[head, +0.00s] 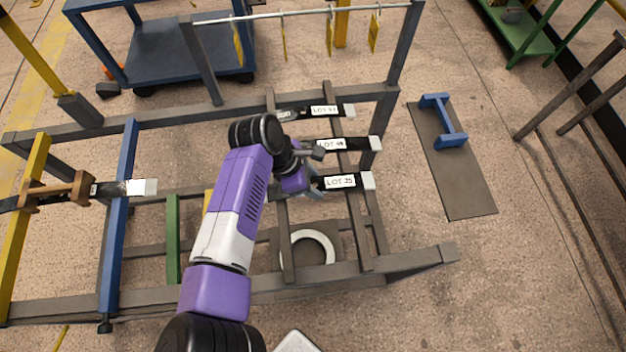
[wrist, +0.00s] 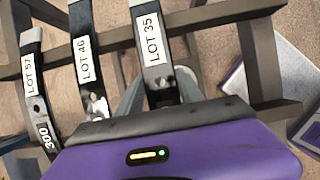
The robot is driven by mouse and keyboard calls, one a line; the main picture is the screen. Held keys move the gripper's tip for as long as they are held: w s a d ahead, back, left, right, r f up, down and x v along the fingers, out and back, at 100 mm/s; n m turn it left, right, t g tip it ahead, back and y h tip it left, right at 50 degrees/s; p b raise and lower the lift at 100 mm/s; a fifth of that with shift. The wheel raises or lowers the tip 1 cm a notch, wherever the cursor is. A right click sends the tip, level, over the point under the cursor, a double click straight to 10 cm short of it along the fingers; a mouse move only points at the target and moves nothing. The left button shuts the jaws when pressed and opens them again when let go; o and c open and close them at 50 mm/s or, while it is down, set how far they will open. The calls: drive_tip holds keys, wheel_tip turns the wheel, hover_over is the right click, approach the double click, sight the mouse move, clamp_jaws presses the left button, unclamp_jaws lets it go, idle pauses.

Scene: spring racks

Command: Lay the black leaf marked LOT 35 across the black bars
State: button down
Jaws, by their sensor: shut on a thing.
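The black leaf marked LOT 35 (head: 341,182) has a white label and a pale end in the head view; its label reads clearly in the wrist view (wrist: 152,40). My gripper (head: 312,186) is shut on this leaf near its left part; in the wrist view the leaf runs between the fingers (wrist: 160,92). The leaf extends over the dark bars (head: 288,240) of the rack, beside the leaves marked LOT 46 (head: 333,144) and LOT 57 (head: 324,111). I cannot tell whether it touches the bars. My wrist hides its left end.
At the left, another leaf (head: 110,188) with a brown clamp spans a yellow bar (head: 36,190) and a blue bar (head: 116,215). A green bar (head: 172,238) stands nearby. Tags hang from a rail (head: 300,14) behind. A white ring (head: 308,240) lies below the rack.

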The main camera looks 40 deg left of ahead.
drive_tip(key=shift+f, duration=0.15)
drive_tip(key=c, duration=0.7)
unclamp_jaws()
drive_tip(key=shift+f, duration=0.1)
drive_tip(key=b+v, duration=0.1)
drive_tip(key=v, duration=0.7)
